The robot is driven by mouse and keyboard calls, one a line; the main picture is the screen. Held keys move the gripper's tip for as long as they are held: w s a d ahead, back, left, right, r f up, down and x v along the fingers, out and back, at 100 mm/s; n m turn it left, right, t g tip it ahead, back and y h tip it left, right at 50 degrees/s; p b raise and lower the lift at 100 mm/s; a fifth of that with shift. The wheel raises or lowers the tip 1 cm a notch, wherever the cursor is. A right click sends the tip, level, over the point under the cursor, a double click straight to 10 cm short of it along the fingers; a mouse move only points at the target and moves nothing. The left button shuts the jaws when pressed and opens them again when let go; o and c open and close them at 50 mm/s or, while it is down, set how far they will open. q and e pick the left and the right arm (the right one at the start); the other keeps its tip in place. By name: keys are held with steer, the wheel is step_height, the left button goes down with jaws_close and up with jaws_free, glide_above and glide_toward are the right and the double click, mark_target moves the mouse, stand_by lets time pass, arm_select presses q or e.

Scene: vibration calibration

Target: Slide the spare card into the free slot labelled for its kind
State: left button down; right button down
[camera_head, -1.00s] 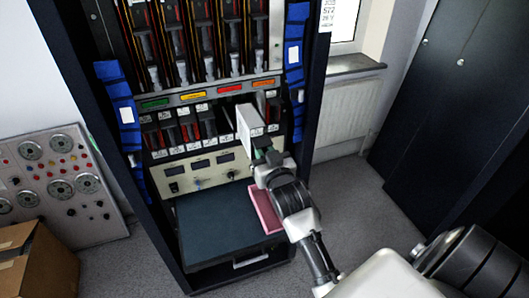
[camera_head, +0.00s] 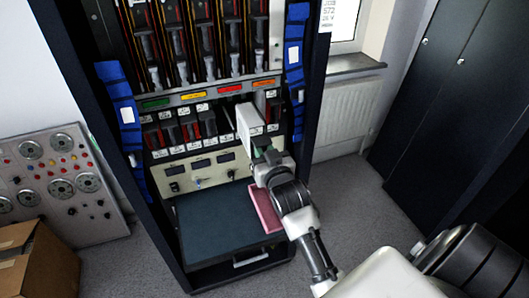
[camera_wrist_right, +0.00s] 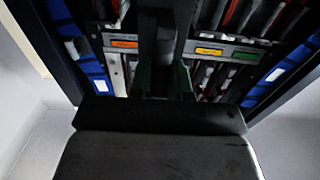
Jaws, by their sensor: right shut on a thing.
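The spare card (camera_head: 248,122), a pale upright plate, is held by my right gripper (camera_head: 264,155) in front of the lower card row. The gripper is shut on its near end. The card's far end overlaps the row under the red and orange labels; I cannot tell whether it has entered a slot. The lower card row (camera_head: 185,130) has several cards with dark and red parts. Above it runs a strip with green (camera_head: 155,103), yellow (camera_head: 193,96), red (camera_head: 230,89) and orange (camera_head: 265,83) labels. In the right wrist view, dark gripper parts hide the strip's middle. My left gripper is out of view.
The dark rack frame (camera_head: 308,95) stands close on the right, with blue bundles (camera_head: 294,55) on its posts. Below are a knobbed panel (camera_head: 200,175), a dark shelf (camera_head: 215,222) and a pink tray (camera_head: 265,209). A cardboard box (camera_head: 38,262) sits at lower left.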

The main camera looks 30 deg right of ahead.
steer(key=shift+x, duration=2.2)
steer(key=shift+w, duration=0.1)
steer(key=shift+b+x, duration=0.65)
steer(key=shift+x, duration=1.25)
steer(key=shift+d, duration=0.1)
steer(key=shift+b+x, duration=1.3)
steer(key=shift+x, duration=1.65)
